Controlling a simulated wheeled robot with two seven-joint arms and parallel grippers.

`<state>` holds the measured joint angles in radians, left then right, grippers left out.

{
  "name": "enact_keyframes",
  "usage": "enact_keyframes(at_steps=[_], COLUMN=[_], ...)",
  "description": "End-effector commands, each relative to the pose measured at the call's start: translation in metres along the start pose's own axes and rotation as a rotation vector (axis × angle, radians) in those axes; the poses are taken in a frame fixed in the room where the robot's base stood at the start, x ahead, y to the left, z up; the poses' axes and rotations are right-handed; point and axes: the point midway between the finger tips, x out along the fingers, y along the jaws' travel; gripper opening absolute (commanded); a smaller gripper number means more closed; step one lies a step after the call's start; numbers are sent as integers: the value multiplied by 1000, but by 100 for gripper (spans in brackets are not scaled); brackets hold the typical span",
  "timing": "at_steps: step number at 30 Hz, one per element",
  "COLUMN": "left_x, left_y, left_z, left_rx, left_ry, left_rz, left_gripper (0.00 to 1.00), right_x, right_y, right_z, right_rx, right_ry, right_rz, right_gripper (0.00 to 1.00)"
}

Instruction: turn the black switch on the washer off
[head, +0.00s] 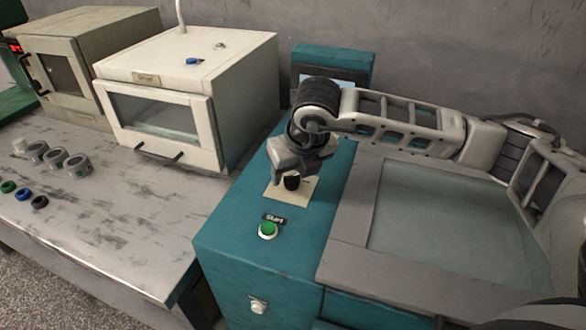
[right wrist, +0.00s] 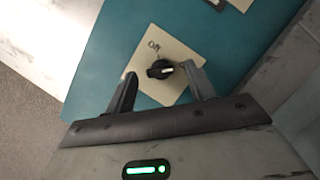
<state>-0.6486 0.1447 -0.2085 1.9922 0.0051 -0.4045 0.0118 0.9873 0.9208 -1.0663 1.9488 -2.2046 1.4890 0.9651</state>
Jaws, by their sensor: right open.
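The black switch (right wrist: 160,69) is a round knob with a light pointer mark on a cream plate (right wrist: 152,45) lettered "On". In the head view the knob (head: 292,183) shows just under my right gripper (head: 287,173), on top of the teal washer cabinet (head: 228,225). In the right wrist view my right gripper (right wrist: 160,88) is open, with one finger on each side of the knob. The right finger looks close to the knob; I cannot tell whether it touches. My left gripper is not in view.
A green start button (head: 267,230) sits on the teal top in front of the switch. A white oven-like box (head: 240,95) stands on the worn table (head: 100,240) to the left. A grey-framed basin (head: 450,225) lies to the right, under my right arm.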

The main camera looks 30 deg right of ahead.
Motion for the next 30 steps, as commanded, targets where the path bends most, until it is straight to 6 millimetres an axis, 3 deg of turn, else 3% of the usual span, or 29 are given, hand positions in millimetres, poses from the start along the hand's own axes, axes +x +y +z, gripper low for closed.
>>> enact_keyframes(at_steps=[12,13,18,30], left_x=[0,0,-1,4], left_y=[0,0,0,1], left_z=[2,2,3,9], left_rx=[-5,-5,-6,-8], left_ry=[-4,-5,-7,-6], left_rz=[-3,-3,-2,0], left_gripper=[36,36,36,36], right_x=[10,10,10,12], right_y=[0,0,0,-1], right_z=[0,0,0,-1], right_rx=[0,0,0,-54], right_ry=[0,0,0,-2], right_rz=[0,0,0,23], right_gripper=[55,52,10,10])
